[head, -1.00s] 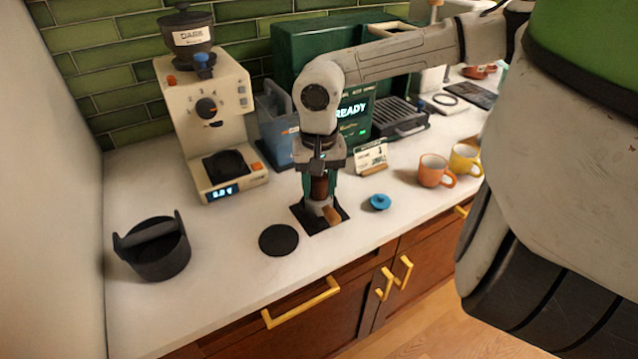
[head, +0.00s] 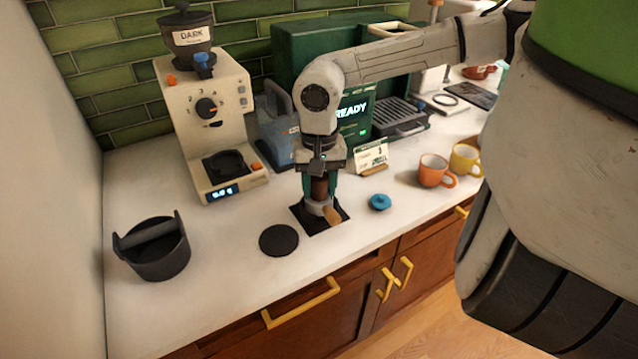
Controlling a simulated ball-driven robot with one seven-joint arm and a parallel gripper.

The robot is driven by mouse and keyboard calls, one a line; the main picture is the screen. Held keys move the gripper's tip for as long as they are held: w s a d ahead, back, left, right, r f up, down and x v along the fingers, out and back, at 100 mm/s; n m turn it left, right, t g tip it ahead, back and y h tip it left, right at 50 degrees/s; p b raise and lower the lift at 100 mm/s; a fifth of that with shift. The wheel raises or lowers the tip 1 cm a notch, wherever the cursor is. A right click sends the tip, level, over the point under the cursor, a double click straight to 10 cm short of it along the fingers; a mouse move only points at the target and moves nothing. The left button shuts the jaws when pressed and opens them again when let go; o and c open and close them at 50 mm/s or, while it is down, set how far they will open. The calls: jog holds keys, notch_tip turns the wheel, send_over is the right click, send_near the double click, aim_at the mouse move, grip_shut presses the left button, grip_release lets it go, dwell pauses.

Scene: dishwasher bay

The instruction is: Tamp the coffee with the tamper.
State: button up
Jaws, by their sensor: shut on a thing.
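My gripper (head: 319,186) points straight down over the dark square mat (head: 337,215) near the counter's front edge. It is shut on the tamper (head: 319,189), of which a brown handle shows between the fingers. The tamper stands upright over the portafilter (head: 331,215), which sits on the mat with its wooden handle towards the front. The tamper's lower end is at the portafilter's metal basket. The coffee inside is hidden.
A round black disc (head: 279,240) and a blue knobbed piece (head: 380,202) lie either side of the mat. The grinder (head: 212,125) and knock box (head: 152,248) are left. The green espresso machine (head: 300,50), a small card (head: 371,156), an orange mug (head: 432,171) and a yellow mug (head: 464,160) stand behind and right.

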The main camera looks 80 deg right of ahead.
jog(key=shift+r+p, duration=2.15)
jog(key=shift+r, duration=1.35)
jog(key=shift+f, duration=0.1)
